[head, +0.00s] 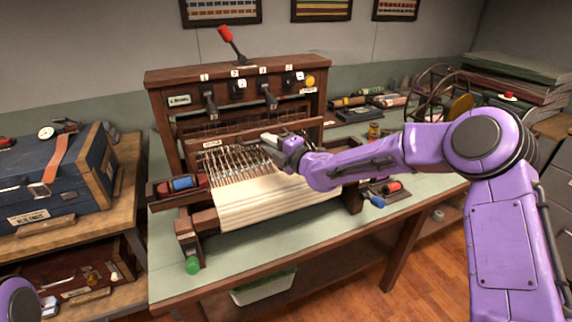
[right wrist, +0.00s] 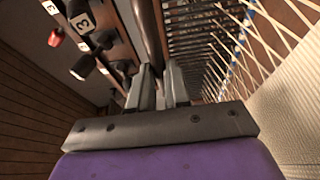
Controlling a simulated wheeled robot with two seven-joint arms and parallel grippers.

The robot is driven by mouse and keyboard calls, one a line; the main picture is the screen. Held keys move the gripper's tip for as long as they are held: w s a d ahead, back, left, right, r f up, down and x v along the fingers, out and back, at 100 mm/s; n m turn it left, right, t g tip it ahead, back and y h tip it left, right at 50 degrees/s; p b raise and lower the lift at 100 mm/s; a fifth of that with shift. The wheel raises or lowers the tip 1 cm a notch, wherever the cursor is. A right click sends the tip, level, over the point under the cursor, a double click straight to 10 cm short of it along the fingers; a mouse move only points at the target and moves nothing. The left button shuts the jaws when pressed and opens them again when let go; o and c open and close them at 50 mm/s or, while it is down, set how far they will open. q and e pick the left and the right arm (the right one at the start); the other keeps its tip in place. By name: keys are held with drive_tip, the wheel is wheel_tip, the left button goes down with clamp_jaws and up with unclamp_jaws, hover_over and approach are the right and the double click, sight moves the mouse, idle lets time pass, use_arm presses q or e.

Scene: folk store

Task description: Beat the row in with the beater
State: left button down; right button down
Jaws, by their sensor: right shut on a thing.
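The small table loom (head: 240,75) stands on the bench, with its warp threads (head: 238,166) running forward to the cream woven cloth (head: 275,202). The beater (head: 235,138), a dark wooden bar, crosses the loom behind the cloth. My right gripper (head: 276,143) reaches in from the right and is at this bar. In the right wrist view its two fingers (right wrist: 158,88) are closed on either side of the beater bar (right wrist: 151,30), with warp threads and cloth to the right. My left gripper is out of view; only a bit of my left arm shows at the lower left.
Numbered levers (head: 268,96) and a red-knobbed lever (head: 229,40) stick out of the loom's upper frame. A blue shuttle (head: 182,183) lies left of the cloth. A blue case (head: 50,175) stands at left. Spools (head: 390,188) lie on the bench at right.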

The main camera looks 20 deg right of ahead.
drive_tip(key=s, duration=0.7)
drive_tip(key=shift+s+b, duration=0.15)
drive_tip(key=shift+b, duration=0.3)
drive_tip(key=shift+d+f, duration=0.1)
drive_tip(key=shift+f, duration=0.05)
drive_tip(key=w+b, duration=0.1)
drive_tip(key=w, duration=1)
drive_tip(key=shift+a, duration=0.2)
drive_tip(key=c, duration=0.7)
unclamp_jaws()
drive_tip(key=shift+s+d+b, duration=0.25)
drive_tip(key=shift+s+b, duration=0.25)
drive_tip(key=shift+s, duration=0.05)
drive_tip(key=shift+b+v, duration=0.75)
drive_tip(key=shift+v, duration=2.7)
